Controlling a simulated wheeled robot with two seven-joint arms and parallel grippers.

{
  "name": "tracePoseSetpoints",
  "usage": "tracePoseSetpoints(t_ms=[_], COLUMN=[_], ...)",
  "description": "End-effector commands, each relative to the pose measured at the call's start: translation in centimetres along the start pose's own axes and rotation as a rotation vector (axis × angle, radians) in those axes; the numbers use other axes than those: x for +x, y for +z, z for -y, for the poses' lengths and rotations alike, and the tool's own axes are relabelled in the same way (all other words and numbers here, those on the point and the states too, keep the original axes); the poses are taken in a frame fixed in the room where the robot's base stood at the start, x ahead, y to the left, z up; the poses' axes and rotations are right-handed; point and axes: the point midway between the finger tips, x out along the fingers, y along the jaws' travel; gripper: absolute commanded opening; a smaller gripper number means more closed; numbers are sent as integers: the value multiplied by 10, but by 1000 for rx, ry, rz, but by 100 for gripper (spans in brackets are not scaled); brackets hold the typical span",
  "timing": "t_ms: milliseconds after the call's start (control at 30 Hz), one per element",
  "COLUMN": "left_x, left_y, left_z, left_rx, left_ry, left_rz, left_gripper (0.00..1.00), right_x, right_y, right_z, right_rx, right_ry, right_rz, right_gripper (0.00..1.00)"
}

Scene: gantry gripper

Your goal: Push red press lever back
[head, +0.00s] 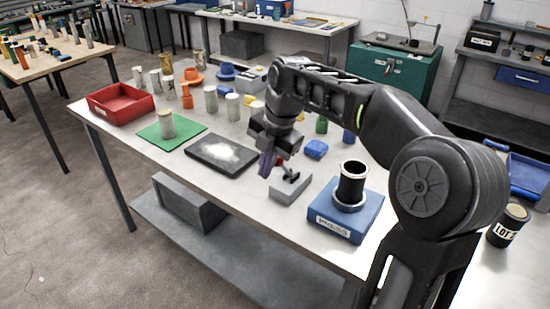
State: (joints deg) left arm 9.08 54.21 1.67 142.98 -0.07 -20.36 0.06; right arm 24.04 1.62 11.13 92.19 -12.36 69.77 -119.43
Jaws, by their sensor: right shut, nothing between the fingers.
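The lever unit is a grey block (289,188) on the workbench, with a dark lever piece and a small red part (280,161) on top. My right gripper (266,168) is shut and empty, pointing down at the left side of the lever. It overlaps the lever in the picture; I cannot tell whether they touch. Part of the lever is hidden by the gripper. The press stands just right of the block: a blue base (340,226) with a white label and a black cylinder (353,185) upright on it. My left gripper is not in view.
The workbench (237,193) carries a dark plate (220,154) with a white patch, a green mat (158,138) with a cylinder, a red tray (121,104), and several cylinders behind. A blue piece (316,149) lies behind the block. The front strip is clear.

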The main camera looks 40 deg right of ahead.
Motion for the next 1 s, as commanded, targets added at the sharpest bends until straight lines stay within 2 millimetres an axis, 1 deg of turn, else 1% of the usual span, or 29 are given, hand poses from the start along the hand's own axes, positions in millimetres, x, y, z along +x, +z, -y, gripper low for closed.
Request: tracePoseSetpoints(t_ms=[167, 1000], left_x=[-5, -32], left_y=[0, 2], left_z=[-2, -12], left_rx=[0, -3], left_ry=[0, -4], left_rz=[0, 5], left_gripper=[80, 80], right_x=[-1, -1], right_y=[8, 68], right_z=[-1, 0], right_rx=[2, 3], right_ry=[0, -2], right_rz=[-1, 1], right_gripper=[0, 0])
